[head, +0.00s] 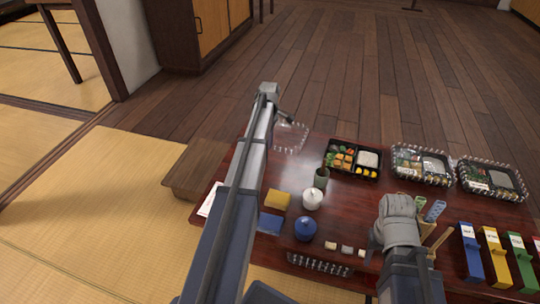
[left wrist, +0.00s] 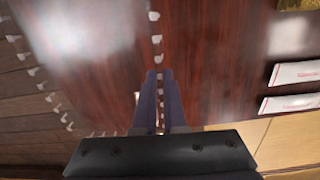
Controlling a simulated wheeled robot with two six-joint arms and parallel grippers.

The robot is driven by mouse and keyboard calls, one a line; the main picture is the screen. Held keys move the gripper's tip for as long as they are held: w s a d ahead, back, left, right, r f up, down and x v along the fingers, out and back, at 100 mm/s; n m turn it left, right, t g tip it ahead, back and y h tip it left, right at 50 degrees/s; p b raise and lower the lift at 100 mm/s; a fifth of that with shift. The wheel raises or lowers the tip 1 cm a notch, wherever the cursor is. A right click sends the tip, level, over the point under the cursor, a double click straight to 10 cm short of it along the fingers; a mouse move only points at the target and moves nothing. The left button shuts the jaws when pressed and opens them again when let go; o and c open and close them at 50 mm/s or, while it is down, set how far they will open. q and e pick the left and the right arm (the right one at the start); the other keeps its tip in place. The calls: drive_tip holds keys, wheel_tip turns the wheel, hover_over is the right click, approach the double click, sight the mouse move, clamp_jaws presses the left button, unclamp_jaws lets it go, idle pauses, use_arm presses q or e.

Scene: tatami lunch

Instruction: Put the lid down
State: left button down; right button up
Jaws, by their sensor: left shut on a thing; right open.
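My left gripper (head: 284,121) is shut on a clear lid (head: 291,138) with a dashed-looking rim. It holds the lid near the table's far left corner, left of the open lunch box (head: 354,160). In the left wrist view the fingers (left wrist: 159,100) close on the lid's edge, and the lid's pale rim (left wrist: 157,40) runs away from them. I cannot tell whether the lid touches the table. The open box holds rice and vegetables. My right gripper (head: 400,222) is over the table's front right; its fingertips are mostly hidden.
Two covered boxes (head: 422,165) (head: 492,180) stand at the back right. A dark green cup (head: 321,178), white pot (head: 312,199), blue pot (head: 305,229) and yellow block (head: 276,200) fill the middle left. Coloured cartons (head: 496,252) stand right. White packets (left wrist: 295,72) lie on the table.

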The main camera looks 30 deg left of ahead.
use_arm(q)
drive_tip(key=shift+f, duration=0.2)
wheel_tip(320, 180, down, 4)
drive_tip(key=b, duration=0.3)
drive_tip(key=shift+b, duration=0.4)
drive_tip(key=shift+r, duration=0.2)
drive_tip(key=shift+f, duration=0.1)
drive_tip(key=c, duration=1.4)
unclamp_jaws()
drive_tip(key=o, duration=0.4)
